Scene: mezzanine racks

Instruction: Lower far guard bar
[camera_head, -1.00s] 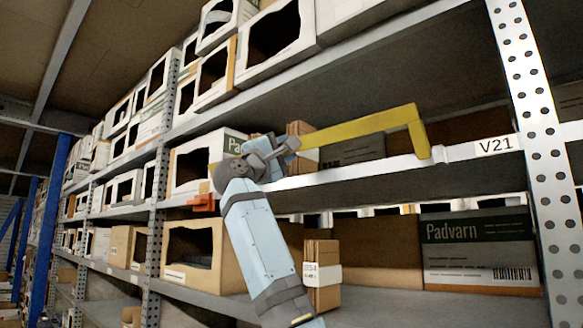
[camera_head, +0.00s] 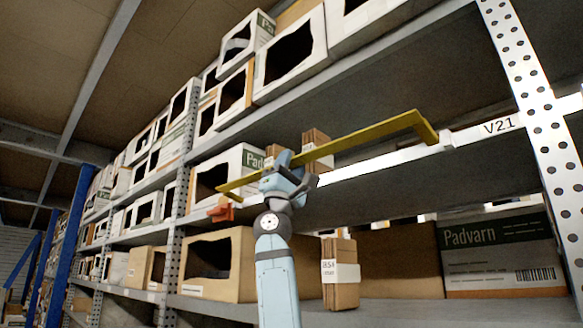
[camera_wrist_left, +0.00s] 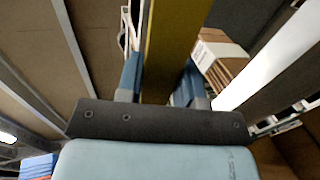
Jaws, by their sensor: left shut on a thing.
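The yellow guard bar (camera_head: 375,134) runs slantwise in front of the middle shelf, rising from its free left end to its right end. Its right end bends down at the white shelf edge near the V21 label. My left gripper (camera_head: 284,164) is shut on the bar nearer its left end. In the left wrist view the bar (camera_wrist_left: 174,45) passes between the two blue fingers of the gripper (camera_wrist_left: 162,82). An orange bracket (camera_head: 221,210) on the shelf edge is below the bar's left end, apart from it. My right gripper is out of view.
Behind the bar are brown cartons (camera_head: 316,148) and open white boxes on the middle shelf. A perforated upright (camera_head: 545,135) stands at the right. A Padvarn box (camera_head: 500,250) and a brown carton stack (camera_head: 340,272) sit on the lower shelf.

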